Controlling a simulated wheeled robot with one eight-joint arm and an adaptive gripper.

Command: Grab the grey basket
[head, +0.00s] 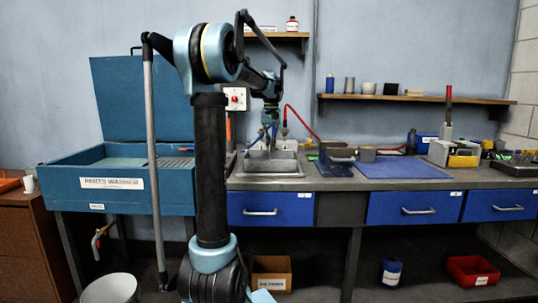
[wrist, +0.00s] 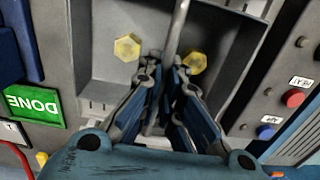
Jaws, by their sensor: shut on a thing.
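The grey basket (wrist: 105,45) lies below my gripper in the wrist view, a square-walled container with a thin grey bar (wrist: 183,18) running across its middle. Two yellow hexagonal pieces (wrist: 127,47) lie in it, one on each side of the bar. My gripper (wrist: 166,72) is shut on the bar, which seems to be the basket's handle; its fingers hide part of the basket. In the head view my gripper (head: 270,130) points down over the grey basin area (head: 287,169) on the bench. I cannot tell whether the basket rests or is lifted.
A green DONE plate (wrist: 33,104) is left of the basket in the wrist view; a red button (wrist: 292,98) and a blue button (wrist: 265,132) are right. In the head view a blue parts washer (head: 100,185) stands left and a blue mat (head: 400,168) lies right.

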